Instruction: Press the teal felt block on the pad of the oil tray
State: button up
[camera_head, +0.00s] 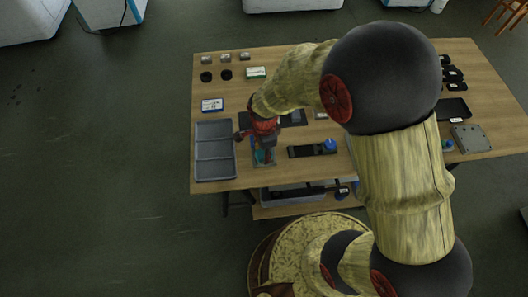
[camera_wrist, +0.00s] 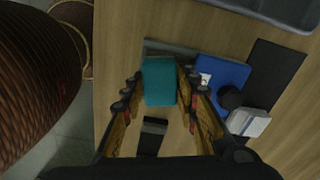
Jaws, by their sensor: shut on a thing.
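My gripper (camera_wrist: 158,84) is shut on the teal felt block (camera_wrist: 158,82), with one finger on each side of it in the wrist view. In the head view my gripper (camera_head: 264,148) points down near the front edge of the table, and a little of the teal block (camera_head: 261,156) shows below it. A small grey tray (camera_head: 265,164), perhaps the oil tray, lies under the gripper. A grey rim (camera_wrist: 168,46) shows beyond the block in the wrist view. The pad is hidden, and I cannot tell whether the block touches it.
A grey compartment tray (camera_head: 215,153) stands close to the left of my gripper. A black strip with a blue knob (camera_head: 329,145) lies to the right. In the wrist view, a blue item (camera_wrist: 224,73) and a black mat (camera_wrist: 275,70) lie to the right.

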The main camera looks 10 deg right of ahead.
jog(key=shift+r+p, duration=2.9)
jog(key=shift+r, duration=0.6)
jog(key=shift+w, duration=0.1)
